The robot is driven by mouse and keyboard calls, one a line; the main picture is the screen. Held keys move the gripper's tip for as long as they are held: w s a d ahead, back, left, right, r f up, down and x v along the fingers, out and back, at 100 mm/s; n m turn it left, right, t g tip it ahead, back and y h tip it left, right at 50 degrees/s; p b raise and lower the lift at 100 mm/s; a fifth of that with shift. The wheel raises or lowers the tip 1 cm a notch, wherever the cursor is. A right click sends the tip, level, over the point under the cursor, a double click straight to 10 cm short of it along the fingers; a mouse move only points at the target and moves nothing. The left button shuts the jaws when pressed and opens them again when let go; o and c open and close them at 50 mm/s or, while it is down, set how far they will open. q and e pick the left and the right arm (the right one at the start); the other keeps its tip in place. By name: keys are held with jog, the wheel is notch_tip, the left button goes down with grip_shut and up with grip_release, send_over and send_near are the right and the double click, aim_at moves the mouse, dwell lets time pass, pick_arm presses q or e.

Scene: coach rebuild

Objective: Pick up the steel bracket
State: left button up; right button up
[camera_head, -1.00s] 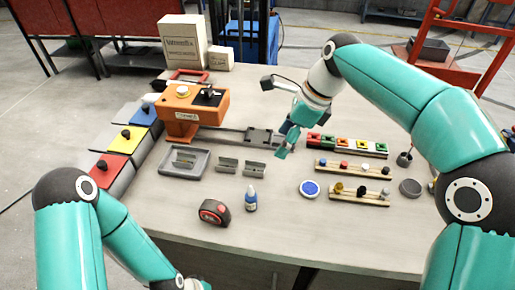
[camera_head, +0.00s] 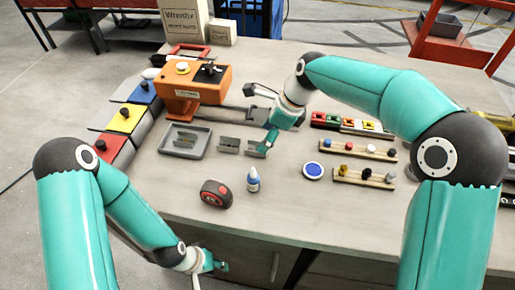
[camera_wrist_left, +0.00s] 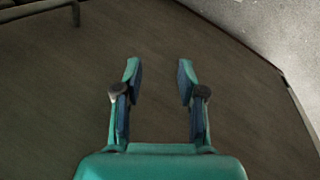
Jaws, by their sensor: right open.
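Small grey steel brackets lie on the table. One bracket (camera_head: 228,146) lies bare just right of the grey tray. Another bracket (camera_head: 254,151) lies to its right, partly hidden by my right gripper (camera_head: 264,145). The right gripper points down at this bracket and is open; contact cannot be told. More grey metal pieces (camera_head: 184,142) lie in the tray (camera_head: 203,153). My left gripper (camera_head: 220,267) is low at the table's front side. In the left wrist view it is open and empty (camera_wrist_left: 160,80), with only a dark surface behind it.
An orange machine (camera_head: 196,85) stands behind the tray. A tape measure (camera_head: 216,194) and a blue-white bottle (camera_head: 253,180) stand in front of the brackets. The front table strip is clear.

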aim_at(254, 150)
jog(key=shift+w+p+x, duration=0.15)
jog(key=shift+p+x, duration=0.2)
jog(key=shift+x, duration=1)
jog(key=shift+w+p+x, duration=0.1)
jog(key=shift+p+x, duration=0.2)
jog(key=shift+x, duration=1.05)
jog(key=shift+r, duration=0.1)
jog(key=c, duration=1.3)
